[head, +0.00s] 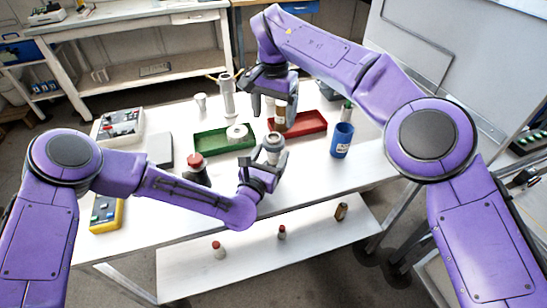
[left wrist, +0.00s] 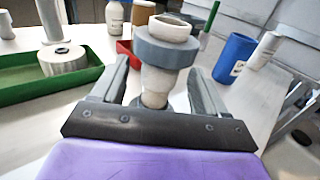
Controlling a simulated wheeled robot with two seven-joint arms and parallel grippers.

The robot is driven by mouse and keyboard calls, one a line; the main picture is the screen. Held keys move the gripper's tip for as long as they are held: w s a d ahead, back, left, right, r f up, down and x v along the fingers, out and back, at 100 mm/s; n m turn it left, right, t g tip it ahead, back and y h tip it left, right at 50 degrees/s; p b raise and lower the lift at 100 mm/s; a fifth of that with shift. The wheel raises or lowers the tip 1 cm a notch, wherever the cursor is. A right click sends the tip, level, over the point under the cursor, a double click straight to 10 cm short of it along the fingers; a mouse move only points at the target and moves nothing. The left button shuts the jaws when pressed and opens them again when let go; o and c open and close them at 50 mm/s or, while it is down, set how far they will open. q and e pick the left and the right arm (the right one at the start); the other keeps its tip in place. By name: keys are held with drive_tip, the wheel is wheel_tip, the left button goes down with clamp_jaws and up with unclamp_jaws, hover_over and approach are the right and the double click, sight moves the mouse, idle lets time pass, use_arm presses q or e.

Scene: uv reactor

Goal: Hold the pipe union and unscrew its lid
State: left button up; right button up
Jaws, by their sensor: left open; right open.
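The pipe union (head: 273,146) stands upright on the white table near its front middle. In the left wrist view the pipe union (left wrist: 165,55) has a pale body, a grey collar around its upper part and a pale round top. My left gripper (head: 266,163) is open, with one finger on each side of the lower body. Gaps show between the fingers and the body. My right gripper (head: 280,97) is open and points down above and behind the union, apart from it. Its fingers partly overlap a bottle behind.
A green tray (head: 211,146) holding a pale ring-shaped part and a red tray (head: 312,122) lie behind the union. A blue cup (head: 342,140) stands to the right. A red-topped dark object (head: 195,168) and a grey box (head: 159,150) stand left. A tall pale cylinder (head: 227,97) stands at the back.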

use_arm(q)
drive_tip(key=x, duration=0.3)
drive_tip(key=shift+w+f, duration=0.1)
use_arm(e)
drive_tip(key=shift+w+f, duration=0.1)
drive_tip(key=shift+w, duration=0.05)
use_arm(q)
drive_tip(key=shift+w+d, duration=0.25)
drive_tip(key=shift+w, duration=0.2)
